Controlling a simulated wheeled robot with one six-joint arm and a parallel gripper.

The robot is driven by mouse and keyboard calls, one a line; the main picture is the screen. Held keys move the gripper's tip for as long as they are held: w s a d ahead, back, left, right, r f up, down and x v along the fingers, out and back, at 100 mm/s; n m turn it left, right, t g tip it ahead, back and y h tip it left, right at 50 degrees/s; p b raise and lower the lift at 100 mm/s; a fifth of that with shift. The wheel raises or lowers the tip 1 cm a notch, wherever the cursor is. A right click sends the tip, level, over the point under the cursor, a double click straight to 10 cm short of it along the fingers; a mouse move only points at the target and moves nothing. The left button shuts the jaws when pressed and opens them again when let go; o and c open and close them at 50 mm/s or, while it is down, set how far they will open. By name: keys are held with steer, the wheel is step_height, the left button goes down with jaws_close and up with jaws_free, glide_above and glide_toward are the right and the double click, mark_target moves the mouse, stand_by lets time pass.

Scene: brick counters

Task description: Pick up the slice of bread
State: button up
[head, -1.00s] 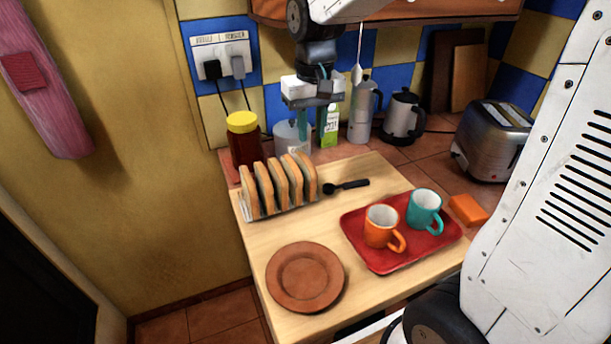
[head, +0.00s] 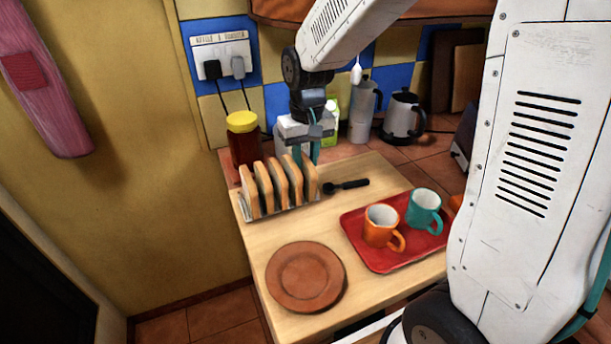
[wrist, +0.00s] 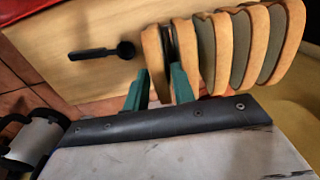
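Several slices of bread stand upright in a toast rack (head: 290,209) on the wooden board. The slice at the right end of the rack (head: 310,180) shows in the wrist view as the leftmost slice (wrist: 153,50). My gripper (head: 308,153) is just above and behind that end of the rack. In the wrist view my gripper's two teal fingers (wrist: 160,84) are apart, one on each side of the end slice's line. The right finger lines up with the gap between the first two slices. Whether the fingers touch bread is unclear.
A red tray (head: 382,262) holds an orange mug (head: 380,225) and a teal mug (head: 423,211). A brown plate (head: 306,277) is in front. A yellow-lidded jar (head: 243,142) stands behind the rack, and a kettle (head: 402,118) at the back.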

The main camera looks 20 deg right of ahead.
jaws_close()
steer(key=shift+r, duration=0.1)
